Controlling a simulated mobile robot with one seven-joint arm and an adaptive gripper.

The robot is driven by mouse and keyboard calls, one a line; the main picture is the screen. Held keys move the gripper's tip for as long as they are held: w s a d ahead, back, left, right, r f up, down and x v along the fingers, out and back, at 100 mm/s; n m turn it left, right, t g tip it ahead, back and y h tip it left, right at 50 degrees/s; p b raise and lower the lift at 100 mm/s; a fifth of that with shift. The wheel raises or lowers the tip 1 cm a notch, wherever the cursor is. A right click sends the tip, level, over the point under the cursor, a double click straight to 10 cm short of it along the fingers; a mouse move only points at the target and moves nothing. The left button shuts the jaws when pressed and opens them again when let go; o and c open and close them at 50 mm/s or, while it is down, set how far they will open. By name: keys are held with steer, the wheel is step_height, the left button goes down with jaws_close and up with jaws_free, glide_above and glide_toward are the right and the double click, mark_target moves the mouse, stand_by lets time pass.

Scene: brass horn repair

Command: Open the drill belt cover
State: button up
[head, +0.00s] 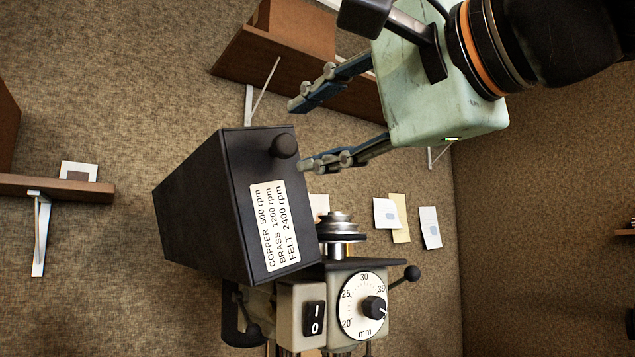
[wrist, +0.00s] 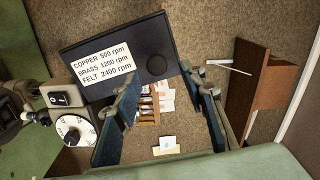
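The drill belt cover (head: 225,210) is a black box with a white speed label (head: 275,230) and a round black knob (head: 284,146). It sits tilted, its right side raised off the drill head, and a stepped metal pulley (head: 340,226) shows beside it. My gripper (head: 299,135) is open and empty, just right of the knob, with a finger above and below its level. In the wrist view the knob (wrist: 157,66) appears between and just beyond the two fingertips, apart from both. The cover's hinge is hidden.
The drill head carries a rocker switch (head: 314,318), a depth dial (head: 362,306) and a ball-ended lever (head: 411,273) below the cover. Brown wall shelves (head: 60,187) stand behind, with papers (head: 386,212) on the wall. The space right of the cover looks free.

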steer(key=v, duration=0.7)
steer(key=shift+s+d, duration=0.2)
steer(key=shift+s, duration=0.05)
steer(key=w+d+f+n+g+h+p, duration=0.1)
steer(key=w+f+h+p, duration=0.15)
steer(key=f, duration=0.45)
steer(key=w+d+f+n+g+h+p, duration=0.1)
steer(key=w+f+g+h, duration=0.1)
steer(key=w+f, duration=0.35)
steer(key=w+f+n+g+h+p, duration=0.1)
steer(key=w+f+h+p, duration=0.1)
steer(key=f, duration=0.7)
steer(key=s+d+f+n+g+h+p, duration=0.2)
steer(key=s+d+f, duration=0.1)
steer(key=f, duration=0.8)
steer(key=s+d+f+n+g+h+p, duration=0.2)
steer(key=s+d+f+n+g, duration=0.1)
steer(key=f, duration=0.9)
steer(key=shift+d+f, duration=0.35)
steer(key=shift+d, duration=0.45)
steer(key=shift+c, duration=0.5)
